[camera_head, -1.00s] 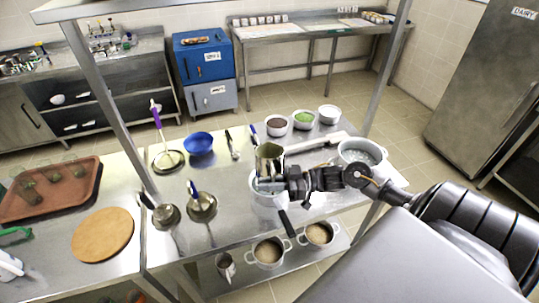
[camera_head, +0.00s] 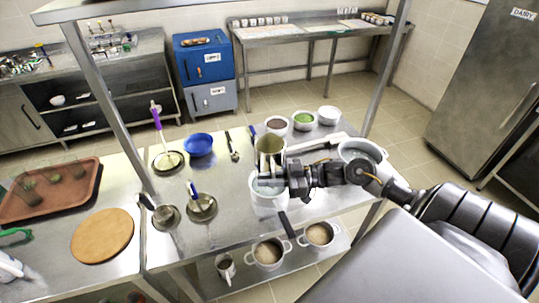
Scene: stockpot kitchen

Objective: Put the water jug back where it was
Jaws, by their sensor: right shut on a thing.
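The water jug (camera_head: 268,151) is a metal vessel, its open mouth facing up toward the camera. It is held above the steel table, over or just behind a pale pot (camera_head: 268,201); the exact gap is hidden. My right gripper (camera_head: 272,178) is shut on the jug from the near side, its arm coming in from the right. The gripper hides the jug's lower part and some of the pot. My left gripper is not in view.
Bowls of food (camera_head: 303,120) and a blue bowl (camera_head: 199,144) stand at the back of the table. A large pot (camera_head: 361,153) stands at right. Ladles and strainers (camera_head: 201,206) lie at left. Table posts (camera_head: 386,70) rise nearby. The lower shelf holds pots (camera_head: 267,252) and a metal jug (camera_head: 226,267).

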